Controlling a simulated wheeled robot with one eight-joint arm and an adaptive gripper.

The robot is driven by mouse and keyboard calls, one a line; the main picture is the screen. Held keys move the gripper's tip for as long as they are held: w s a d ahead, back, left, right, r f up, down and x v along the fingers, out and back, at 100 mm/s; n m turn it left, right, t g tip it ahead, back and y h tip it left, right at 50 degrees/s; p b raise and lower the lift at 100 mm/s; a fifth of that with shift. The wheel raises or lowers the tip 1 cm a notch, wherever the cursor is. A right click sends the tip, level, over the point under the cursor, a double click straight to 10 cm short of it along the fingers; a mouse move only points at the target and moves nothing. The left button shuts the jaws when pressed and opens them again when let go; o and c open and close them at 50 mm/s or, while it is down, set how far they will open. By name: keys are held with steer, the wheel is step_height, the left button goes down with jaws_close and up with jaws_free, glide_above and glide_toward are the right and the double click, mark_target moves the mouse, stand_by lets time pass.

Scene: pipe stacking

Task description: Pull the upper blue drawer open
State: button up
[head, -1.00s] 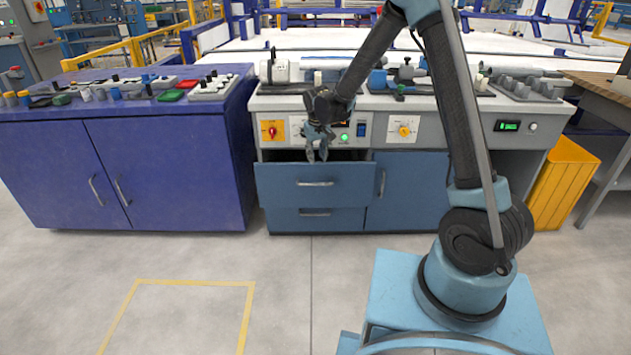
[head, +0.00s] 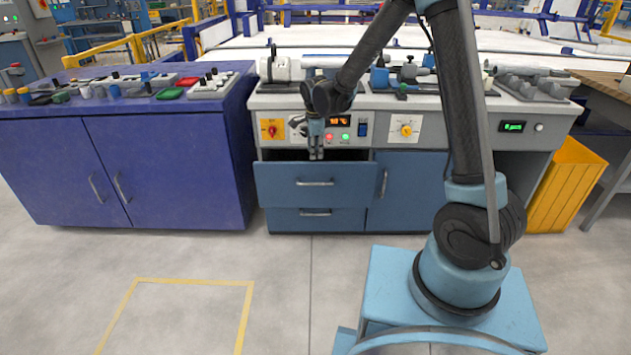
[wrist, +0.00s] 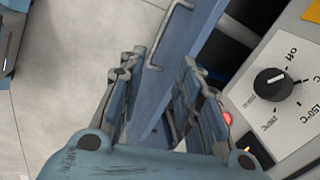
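The upper blue drawer (head: 280,184) is in the grey workbench, with a metal bar handle (head: 315,183). A dark gap shows above its front, and the wrist view shows a dark space behind the drawer front (wrist: 185,40). My gripper (head: 316,157) points down at the top edge of this front, above the handle. In the wrist view my gripper (wrist: 163,62) has its fingers apart, one on each side of the front panel. Space shows between the left finger and the panel; contact on the right is unclear. The handle (wrist: 165,28) lies beyond the left fingertip.
A lower blue drawer (head: 285,219) and a blue cabinet door (head: 410,190) are beside and below. Knobs and lit buttons sit on the control panel (head: 385,135) just behind my gripper. A purple cabinet (head: 170,170) stands left, a yellow bin (head: 565,185) right. The floor in front is clear.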

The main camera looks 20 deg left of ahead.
steer(key=m, duration=0.2)
glide_toward(316, 184)
steer(key=f, duration=0.2)
steer(key=w+f, duration=0.1)
steer(key=f, duration=0.2)
steer(key=w+f, duration=0.1)
steer(key=f, duration=0.1)
steer(key=shift+a+f, duration=0.3)
steer(key=shift+a, duration=0.05)
stand_by(0.4)
jaws_close()
